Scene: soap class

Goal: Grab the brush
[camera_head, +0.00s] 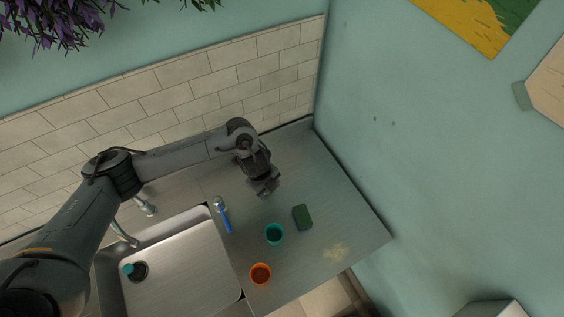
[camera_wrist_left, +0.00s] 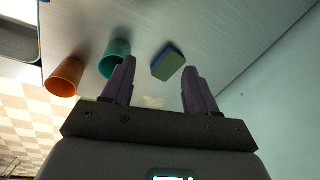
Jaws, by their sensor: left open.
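A brush (camera_head: 223,215) with a blue handle and pale head lies on the metal counter just right of the sink. My left gripper (camera_head: 268,189) is above the counter, to the right of and behind the brush, apart from it. In the left wrist view the gripper (camera_wrist_left: 160,85) is open, with nothing between its two fingers. My right gripper does not show in either view.
A teal cup (camera_head: 275,234), an orange cup (camera_head: 260,273) and a green sponge (camera_head: 302,217) stand on the counter (camera_head: 340,215). The sink (camera_head: 180,262) is at the left, with a faucet (camera_head: 124,232) behind it. A tiled wall (camera_head: 200,85) bounds the back.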

